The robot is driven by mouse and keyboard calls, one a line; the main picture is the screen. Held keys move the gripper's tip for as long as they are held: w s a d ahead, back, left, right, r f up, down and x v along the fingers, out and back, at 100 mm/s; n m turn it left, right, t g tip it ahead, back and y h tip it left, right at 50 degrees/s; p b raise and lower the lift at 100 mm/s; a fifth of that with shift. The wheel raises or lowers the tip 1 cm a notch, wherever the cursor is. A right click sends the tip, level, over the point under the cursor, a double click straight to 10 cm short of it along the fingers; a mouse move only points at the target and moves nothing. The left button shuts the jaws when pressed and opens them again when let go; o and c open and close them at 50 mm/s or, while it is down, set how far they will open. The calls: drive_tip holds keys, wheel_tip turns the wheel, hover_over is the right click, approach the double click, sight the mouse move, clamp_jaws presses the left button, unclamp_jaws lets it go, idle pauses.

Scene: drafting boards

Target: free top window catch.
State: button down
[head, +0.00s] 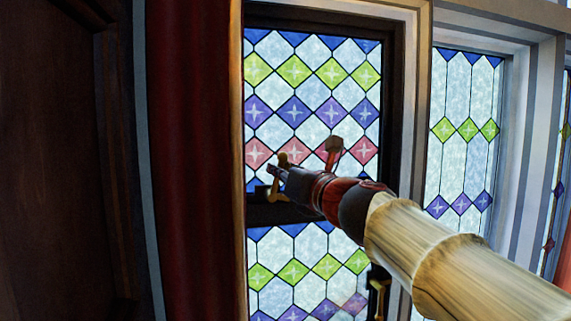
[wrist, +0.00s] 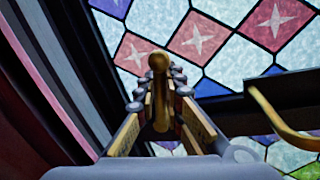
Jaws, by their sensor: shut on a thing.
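The stained-glass window (head: 311,75) stands ahead in a dark frame, with a dark crossbar (head: 290,213) between its upper and lower panes. A brass catch (head: 277,192) is at the left part of this crossbar. My gripper (head: 272,172) reaches it from the right. In the wrist view, my gripper (wrist: 158,90) is shut on the catch's upright brass piece, whose rounded end (wrist: 158,62) shows between the two rows of finger pads. The lower part of the catch is hidden by the fingers.
A curved brass handle (wrist: 275,112) is right of the fingers in the wrist view. Another brass fitting (head: 377,294) is low at the right frame. A red curtain (head: 190,150) hangs close on the left. A second patterned window (head: 465,100) is at right.

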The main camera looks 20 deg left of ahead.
drive_tip(key=shift+s+a+n+g+p, duration=0.2)
drive_tip(key=shift+a+n+p, duration=0.15)
drive_tip(key=shift+n, duration=0.3)
drive_tip(key=shift+s+a+n+g+p, duration=0.1)
drive_tip(key=shift+s+a+n+p, duration=0.1)
drive_tip(key=shift+n+p, duration=0.35)
drive_tip(key=shift+f, duration=0.15)
drive_tip(key=c, duration=2.2)
unclamp_jaws()
drive_tip(key=shift+s, duration=0.1)
drive_tip(key=shift+r, duration=0.2)
drive_tip(key=shift+s+d, duration=0.25)
drive_tip(key=shift+d, duration=0.15)
drive_tip(key=v, duration=1.1)
drive_tip(key=shift+s+a, duration=0.1)
